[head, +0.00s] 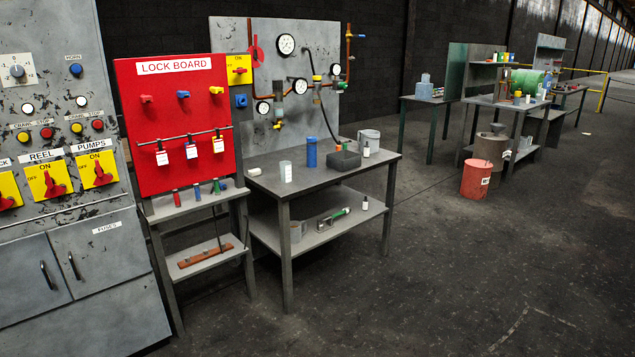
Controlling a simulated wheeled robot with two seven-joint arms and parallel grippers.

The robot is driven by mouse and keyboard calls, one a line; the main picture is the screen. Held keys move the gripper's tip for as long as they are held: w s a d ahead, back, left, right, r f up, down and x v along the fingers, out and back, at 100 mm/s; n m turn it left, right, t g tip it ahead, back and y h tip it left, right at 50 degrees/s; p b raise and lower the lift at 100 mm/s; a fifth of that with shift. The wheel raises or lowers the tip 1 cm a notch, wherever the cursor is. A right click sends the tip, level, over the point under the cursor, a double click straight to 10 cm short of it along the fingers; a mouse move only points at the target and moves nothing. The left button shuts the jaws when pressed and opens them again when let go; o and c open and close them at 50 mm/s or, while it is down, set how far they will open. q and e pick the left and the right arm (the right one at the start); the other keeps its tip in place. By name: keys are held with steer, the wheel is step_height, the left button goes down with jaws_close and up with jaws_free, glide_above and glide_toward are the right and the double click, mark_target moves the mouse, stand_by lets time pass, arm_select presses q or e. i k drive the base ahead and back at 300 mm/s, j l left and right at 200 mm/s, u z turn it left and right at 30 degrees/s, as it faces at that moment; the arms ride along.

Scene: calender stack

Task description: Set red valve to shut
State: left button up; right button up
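A red handle (256,50), which looks like the red valve, is on the upper left of the grey pipe panel (225,35) behind the work table. Neither of my grippers shows in the head view.
A grey work table (375,159) with bottles and a dark bin stands before the panel. The red lock board (135,115) and grey control cabinet (100,260) stand left. A red drum (476,180) stands further right. The floor in front is clear.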

mark_target(255, 51)
steer(key=i, duration=3.35)
steer(key=z, duration=0.2)
